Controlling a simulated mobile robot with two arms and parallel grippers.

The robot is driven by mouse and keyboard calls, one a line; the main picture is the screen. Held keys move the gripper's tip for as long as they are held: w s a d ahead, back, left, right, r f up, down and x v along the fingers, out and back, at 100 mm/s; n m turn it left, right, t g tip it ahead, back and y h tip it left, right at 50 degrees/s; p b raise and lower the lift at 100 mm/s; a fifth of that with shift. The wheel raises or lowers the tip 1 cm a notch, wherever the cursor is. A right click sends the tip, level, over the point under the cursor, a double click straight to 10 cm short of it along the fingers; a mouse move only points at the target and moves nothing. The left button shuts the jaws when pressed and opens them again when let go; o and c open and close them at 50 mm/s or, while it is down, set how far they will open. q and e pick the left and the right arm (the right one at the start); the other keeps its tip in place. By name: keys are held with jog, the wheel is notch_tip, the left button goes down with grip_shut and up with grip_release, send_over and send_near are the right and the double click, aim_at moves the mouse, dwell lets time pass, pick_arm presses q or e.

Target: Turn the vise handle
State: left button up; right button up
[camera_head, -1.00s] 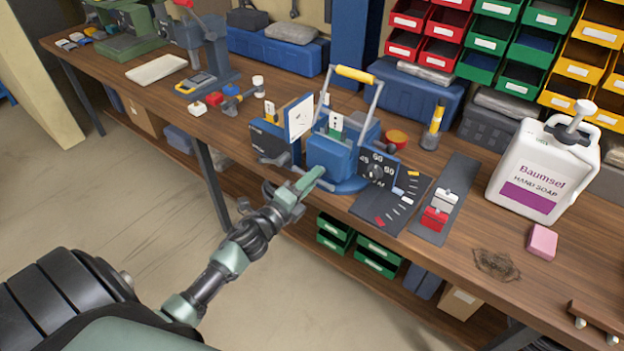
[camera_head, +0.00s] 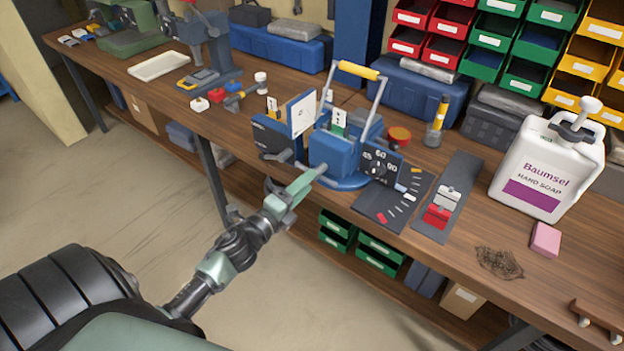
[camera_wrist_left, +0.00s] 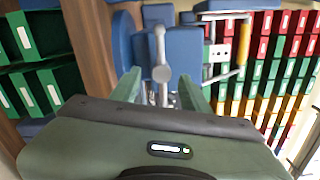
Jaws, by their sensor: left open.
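A blue vise (camera_head: 332,152) stands near the front edge of the wooden bench in the head view. In the left wrist view, the blue vise body (camera_wrist_left: 183,45) is straight ahead. A grey metal bar handle (camera_wrist_left: 160,48) with rounded ends stands out from it, seen upright between my fingers. My left gripper (camera_head: 312,182) is at the vise's front side; it also shows in the left wrist view (camera_wrist_left: 160,88). It is open, one finger on each side of the handle's lower end. I cannot tell whether the fingers touch it. In the head view my gripper mostly hides this handle.
A dark panel (camera_head: 272,140) stands left of the vise. A dial block (camera_head: 380,166) and a marked plate (camera_head: 385,205) lie to its right. A tall frame with a yellow grip (camera_head: 359,70) rises behind. A soap bottle (camera_head: 545,165) stands further right. Green bins (camera_head: 378,255) sit below.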

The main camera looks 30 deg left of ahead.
pick_arm(q)
jog(key=s, duration=0.4)
jog(key=shift+s+a, duration=0.1)
jog(key=shift+a, duration=0.05)
jog(key=s+d+f+n+g+y, duration=0.1)
jog(key=s+f+n+g, duration=0.25)
jog(key=f, duration=0.85)
jog(key=s+f+n+g+y, duration=0.15)
jog(key=s+f+n, duration=0.3)
jog(key=f, duration=0.65)
jog(key=s+d+f+n+g, duration=0.1)
jog(key=s+f+n+g, duration=0.35)
jog(key=f, duration=0.75)
jog(key=s+d+f+n+g, duration=0.2)
jog(key=s+f, duration=0.3)
jog(key=s, duration=0.4)
jog(key=s+d+f+n+g, duration=0.2)
jog(key=s+f, duration=0.4)
jog(key=s, duration=0.4)
jog(key=s+d+f+n+g, duration=0.3)
jog(key=s+d+f, duration=0.1)
jog(key=s, duration=0.5)
jog(key=shift+s+d+f+h, duration=0.15)
jog(key=shift+s+f+h, duration=0.25)
jog(key=shift+f, duration=0.5)
jog(key=shift+w+g, duration=0.15)
jog(key=shift+g, duration=0.1)
